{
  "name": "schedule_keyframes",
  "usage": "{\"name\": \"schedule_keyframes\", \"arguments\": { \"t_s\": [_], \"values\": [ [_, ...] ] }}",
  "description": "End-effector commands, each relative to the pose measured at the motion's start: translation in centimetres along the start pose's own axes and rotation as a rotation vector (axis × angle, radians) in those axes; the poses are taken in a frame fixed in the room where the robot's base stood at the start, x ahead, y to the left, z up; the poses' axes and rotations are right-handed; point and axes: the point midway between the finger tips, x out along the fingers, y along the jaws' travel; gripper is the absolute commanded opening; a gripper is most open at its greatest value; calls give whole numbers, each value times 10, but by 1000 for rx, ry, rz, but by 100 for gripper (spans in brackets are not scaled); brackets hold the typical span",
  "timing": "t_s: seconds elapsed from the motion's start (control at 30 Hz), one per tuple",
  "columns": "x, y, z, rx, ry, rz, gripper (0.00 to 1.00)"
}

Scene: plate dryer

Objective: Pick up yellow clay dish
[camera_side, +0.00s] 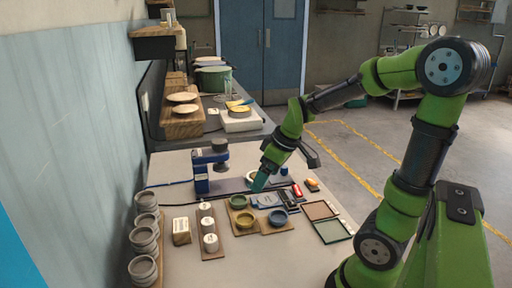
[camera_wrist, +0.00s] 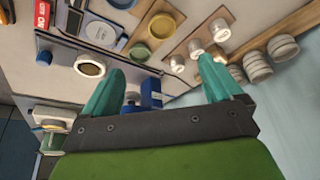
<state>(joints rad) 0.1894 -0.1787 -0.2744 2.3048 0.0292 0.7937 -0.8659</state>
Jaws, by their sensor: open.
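The yellow clay dish (camera_side: 245,219) sits on a small wooden board in the middle of the table, in front of a green dish (camera_side: 238,202) and left of a blue dish (camera_side: 278,217). In the wrist view the yellow dish (camera_wrist: 162,26) is near the top middle, with the green dish (camera_wrist: 140,52) just below it. My gripper (camera_side: 258,184) is above the table, behind the dishes and apart from them. In the wrist view my gripper (camera_wrist: 162,70) has its two teal fingers spread wide, with nothing held between them.
A blue device (camera_side: 203,172) stands behind the dishes. White jars (camera_side: 210,242) on a board and stacked grey bowls (camera_side: 143,240) stand to the left. The table's front is clear.

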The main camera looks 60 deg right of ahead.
Motion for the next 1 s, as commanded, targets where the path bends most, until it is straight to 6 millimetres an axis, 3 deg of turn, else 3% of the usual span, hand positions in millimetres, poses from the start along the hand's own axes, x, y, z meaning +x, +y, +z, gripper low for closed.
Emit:
{"name": "schedule_keyframes", "arguments": {
  "t_s": [0.17,0.5,1.0],
  "values": [
    [20,-2,1,-40,-5,-4,93],
    [90,-2,2,-36,-7,-2,93],
    [133,-4,5,-35,-4,-2,93]
  ]
}}
